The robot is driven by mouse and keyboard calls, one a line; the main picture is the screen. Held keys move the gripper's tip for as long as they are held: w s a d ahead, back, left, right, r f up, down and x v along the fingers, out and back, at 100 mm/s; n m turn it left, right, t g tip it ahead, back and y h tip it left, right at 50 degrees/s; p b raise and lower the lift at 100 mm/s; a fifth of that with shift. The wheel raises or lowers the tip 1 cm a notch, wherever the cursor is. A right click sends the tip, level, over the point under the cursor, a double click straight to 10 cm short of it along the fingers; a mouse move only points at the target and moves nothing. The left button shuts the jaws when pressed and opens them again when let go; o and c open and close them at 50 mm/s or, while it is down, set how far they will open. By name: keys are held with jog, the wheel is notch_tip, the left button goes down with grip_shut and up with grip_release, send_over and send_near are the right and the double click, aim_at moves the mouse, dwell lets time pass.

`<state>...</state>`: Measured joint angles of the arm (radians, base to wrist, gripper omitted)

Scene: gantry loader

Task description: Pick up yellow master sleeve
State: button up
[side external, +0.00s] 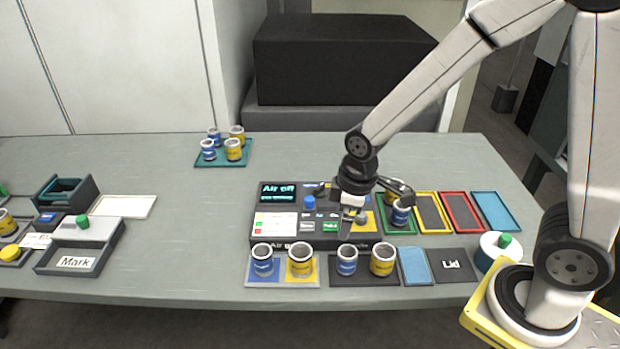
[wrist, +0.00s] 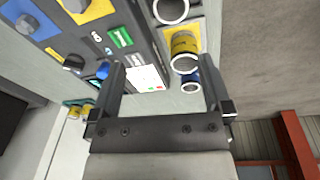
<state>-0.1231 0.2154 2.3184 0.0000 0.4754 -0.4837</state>
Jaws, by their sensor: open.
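Several yellow sleeves are in view and I cannot read which is the master. One yellow sleeve (side external: 300,262) stands upright on the yellow half of a two-coloured plate (side external: 283,284), beside a blue sleeve (side external: 263,262). In the wrist view a yellow sleeve (wrist: 184,45) stands on a yellow patch, with a blue sleeve (wrist: 190,84) next to it. Another yellow sleeve (side external: 382,260) stands on a dark plate to the right. My gripper (side external: 380,204) is open and empty above the control panel; its fingers also show in the wrist view (wrist: 163,66).
The control panel (side external: 272,228) lies behind the front sleeves. Coloured frames, a blue card (side external: 414,266) and a dark Lid plate (side external: 453,266) are to the right. A green tray (side external: 243,160) holds several sleeves at the back.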

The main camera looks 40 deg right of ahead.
aim_at(301, 256)
jog(key=w+a+f+n+g, duration=0.1)
jog(key=w+a+f+n, duration=0.2)
jog(key=w+a+n, duration=0.2)
jog(key=a+n, duration=0.2)
jog(key=n, duration=0.2)
jog(key=shift+w+a+f+g, duration=0.15)
jog(key=shift+f+g, duration=0.05)
jog(key=shift+g, duration=0.1)
jog(key=shift+f, duration=0.1)
jog(key=shift+f, duration=1.2)
jog(key=shift+w+f, duration=0.15)
jog(key=shift+f, duration=2.4)
grip_shut()
